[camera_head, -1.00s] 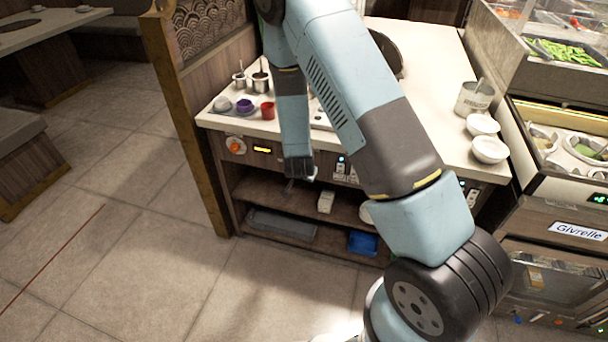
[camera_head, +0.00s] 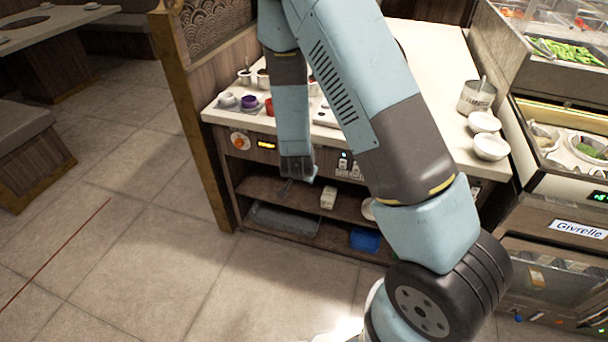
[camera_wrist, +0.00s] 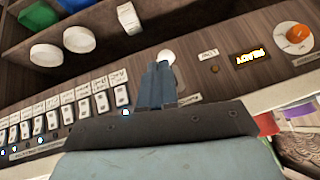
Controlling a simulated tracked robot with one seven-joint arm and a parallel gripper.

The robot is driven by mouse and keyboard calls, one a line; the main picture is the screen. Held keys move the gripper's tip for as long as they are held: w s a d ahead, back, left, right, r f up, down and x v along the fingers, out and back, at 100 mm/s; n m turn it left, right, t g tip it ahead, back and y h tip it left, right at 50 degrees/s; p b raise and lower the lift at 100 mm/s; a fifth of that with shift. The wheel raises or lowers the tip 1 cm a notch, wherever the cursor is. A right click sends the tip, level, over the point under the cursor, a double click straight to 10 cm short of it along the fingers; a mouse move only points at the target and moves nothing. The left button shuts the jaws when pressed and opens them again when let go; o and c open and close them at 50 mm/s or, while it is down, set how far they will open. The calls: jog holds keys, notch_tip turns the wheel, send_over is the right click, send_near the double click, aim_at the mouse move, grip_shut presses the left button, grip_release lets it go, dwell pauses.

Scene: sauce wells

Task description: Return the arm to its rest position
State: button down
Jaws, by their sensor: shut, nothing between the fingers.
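My gripper (camera_wrist: 158,85) shows in the wrist view with its fingers together and nothing between them. It points at the wooden front of the counter, close to a round white knob (camera_wrist: 166,56). In the head view my arm bends over the counter and its end hangs down in front of the shelves. The gripper fingers (camera_head: 286,187) are small and hard to make out there.
The counter (camera_head: 437,63) bears small cups, including a purple one (camera_head: 249,101), and white bowls (camera_head: 491,147) at right. Shelves below hold a blue box (camera_head: 364,240). A wooden partition (camera_head: 197,130) stands left. Floor at left is clear.

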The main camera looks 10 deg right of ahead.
jog(key=shift+s+a+r, duration=0.15)
jog(key=shift+s+r, duration=0.2)
jog(key=shift+s, duration=0.2)
jog(key=s+d+r+n+g+y, duration=0.1)
jog(key=s+d+r+n+y, duration=0.1)
jog(key=r, duration=1.1)
jog(key=s+d+r+n+y, duration=0.1)
jog(key=s+d+r, duration=0.15)
jog(key=r, duration=1.15)
jog(key=s+d+r+n, duration=0.1)
jog(key=s+d+r, duration=0.4)
jog(key=s, duration=0.5)
jog(key=s+d+r+n+h, duration=0.1)
jog(key=s+d+r, duration=0.4)
jog(key=s+r, duration=0.5)
jog(key=shift+s+d+n+h, duration=0.2)
jog(key=shift+s+n+h, duration=0.1)
jog(key=shift+s+n, duration=0.4)
